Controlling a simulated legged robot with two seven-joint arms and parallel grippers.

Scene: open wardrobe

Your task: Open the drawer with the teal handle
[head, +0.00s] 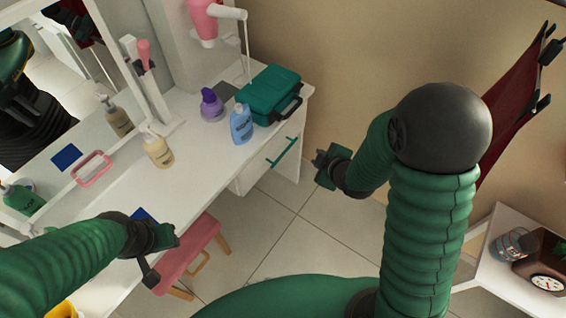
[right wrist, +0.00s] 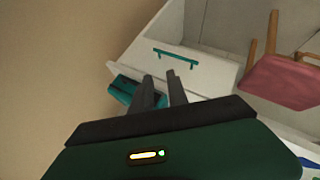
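The teal bar handle (head: 283,151) runs across the white drawer front (head: 252,174) under the right end of the white vanity table. The drawer looks shut. In the right wrist view the handle (right wrist: 176,58) shows whole, just beyond my fingertips, on the pale drawer front (right wrist: 205,76). My right gripper (head: 322,168) is to the right of the handle in the head view, apart from it. Its two fingers (right wrist: 160,88) are spread and empty. My left gripper (head: 152,262) is over the pink stool, away from the drawer; its finger gap is unclear.
A teal toolbox (head: 268,93), a blue bottle (head: 241,124), a purple bottle (head: 212,105) and a cream pump bottle (head: 158,150) stand on the tabletop (head: 195,165). A pink stool (head: 188,255) is left of the drawer. The tiled floor before the drawer is clear.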

